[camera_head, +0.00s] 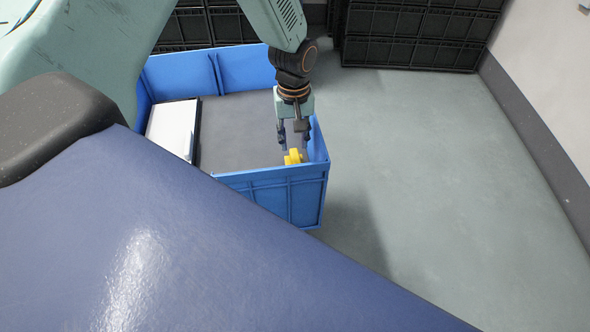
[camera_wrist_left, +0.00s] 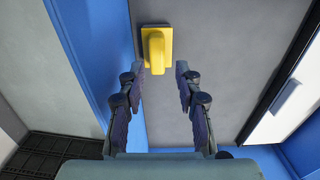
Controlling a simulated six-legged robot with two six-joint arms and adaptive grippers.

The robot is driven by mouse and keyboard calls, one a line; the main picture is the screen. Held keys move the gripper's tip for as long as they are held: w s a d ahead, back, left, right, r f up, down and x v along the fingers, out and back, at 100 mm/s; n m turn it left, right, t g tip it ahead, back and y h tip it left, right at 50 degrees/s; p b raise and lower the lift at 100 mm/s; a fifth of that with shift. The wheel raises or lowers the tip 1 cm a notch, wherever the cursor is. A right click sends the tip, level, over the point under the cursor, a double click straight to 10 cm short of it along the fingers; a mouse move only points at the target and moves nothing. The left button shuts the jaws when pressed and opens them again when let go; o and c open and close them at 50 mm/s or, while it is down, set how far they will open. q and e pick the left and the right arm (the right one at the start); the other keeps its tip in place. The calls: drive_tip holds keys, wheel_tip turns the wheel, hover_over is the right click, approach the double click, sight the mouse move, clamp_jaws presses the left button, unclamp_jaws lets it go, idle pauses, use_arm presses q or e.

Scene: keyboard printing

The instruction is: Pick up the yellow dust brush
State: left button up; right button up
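The yellow dust brush (camera_head: 293,157) lies at the right end of the blue crate (camera_head: 270,184), near its front right corner. My left gripper (camera_head: 294,143) points down into the crate just above the brush. In the left wrist view the yellow dust brush (camera_wrist_left: 155,50) lies on the grey crate floor, with its handle toward the gripper. There my left gripper (camera_wrist_left: 159,72) is open, its two fingers apart with nothing between them but the near end of the handle just beyond the tips. I cannot tell whether it touches the brush. My right gripper is not in view.
A white flat object (camera_head: 172,128) lies in the left part of the crate. The crate's blue wall (camera_wrist_left: 103,60) runs close beside the brush. Black stacked crates (camera_head: 415,35) stand at the back. The grey floor (camera_head: 430,170) to the right is clear.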

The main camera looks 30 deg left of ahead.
sight(296, 155)
use_arm(q)
drive_tip(key=shift+s+f, duration=0.2)
drive_tip(key=shift+f, duration=0.2)
drive_tip(key=f, duration=0.3)
drive_tip(key=w+f+b, duration=0.1)
drive_tip(key=f, duration=0.2)
drive_tip(key=shift+w+a, duration=0.1)
drive_tip(key=shift+w, duration=0.1)
drive_tip(key=shift+s+f+b, duration=0.2)
drive_tip(key=shift+f+b, duration=0.15)
drive_tip(key=shift+w+f, duration=0.2)
drive_tip(key=shift+w, duration=0.05)
drive_tip(key=shift+s+r, duration=0.2)
drive_tip(key=c, duration=0.6)
drive_tip(key=shift+w+f, duration=0.1)
drive_tip(key=shift+w, duration=0.05)
clamp_jaws()
